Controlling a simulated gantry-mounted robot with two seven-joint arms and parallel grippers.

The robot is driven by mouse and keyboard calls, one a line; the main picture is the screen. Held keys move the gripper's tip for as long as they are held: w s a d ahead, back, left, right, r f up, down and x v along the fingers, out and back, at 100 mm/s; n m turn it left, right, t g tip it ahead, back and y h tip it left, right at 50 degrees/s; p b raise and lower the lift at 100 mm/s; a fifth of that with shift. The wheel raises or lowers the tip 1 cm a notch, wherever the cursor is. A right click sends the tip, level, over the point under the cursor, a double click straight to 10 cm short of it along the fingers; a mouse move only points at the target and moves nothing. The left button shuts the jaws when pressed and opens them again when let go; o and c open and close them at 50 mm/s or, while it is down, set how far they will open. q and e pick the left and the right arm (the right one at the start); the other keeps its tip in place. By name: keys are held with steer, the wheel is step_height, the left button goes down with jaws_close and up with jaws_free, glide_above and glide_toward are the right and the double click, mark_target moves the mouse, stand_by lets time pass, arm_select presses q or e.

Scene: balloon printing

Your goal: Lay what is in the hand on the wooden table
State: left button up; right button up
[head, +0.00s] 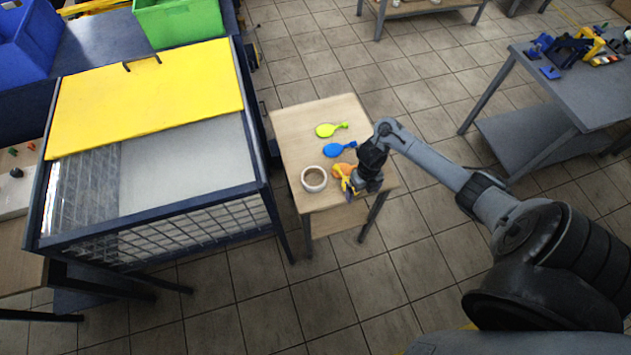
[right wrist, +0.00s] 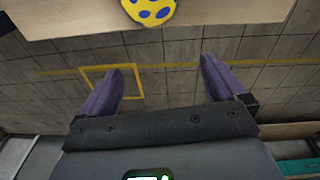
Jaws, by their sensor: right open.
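The wooden table (head: 290,125) stands in the middle of the head view. On it lie a yellow-green balloon (head: 327,130), a blue balloon (head: 335,149) and an orange balloon (head: 341,169), the last partly hidden by my right gripper (head: 358,186). In the right wrist view a yellow piece with blue spots (right wrist: 150,10) shows at the table's edge, cut off by the frame. My right gripper is open there (right wrist: 163,72), with nothing between its two purple fingers. It is at the table's near right corner. My left gripper is not in view.
A round white container (head: 314,179) stands at the table's near left. A caged machine with a yellow lid (head: 150,95) is close on the left. A grey table with tools (head: 590,95) stands at the right.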

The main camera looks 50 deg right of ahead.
mark_target(346, 180)
steer(key=shift+t, duration=0.6)
steer(key=w+d, duration=0.1)
steer(key=w, duration=0.2)
steer(key=w+d+b, duration=0.1)
steer(key=shift+w+d+r, duration=0.25)
steer(key=shift+w+d, duration=0.1)
steer(key=shift+w, duration=0.05)
steer(key=shift+f+h, duration=0.3)
steer(key=shift+f, duration=0.45)
steer(key=f, duration=0.3)
steer(key=shift+a+f+b, duration=0.3)
steer(key=shift+a+f, duration=0.05)
steer(key=shift+w+f, duration=0.1)
steer(key=shift+f, duration=0.55)
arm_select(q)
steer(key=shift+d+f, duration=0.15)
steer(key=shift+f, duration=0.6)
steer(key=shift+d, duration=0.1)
arm_select(e)
steer(key=c, duration=0.9)
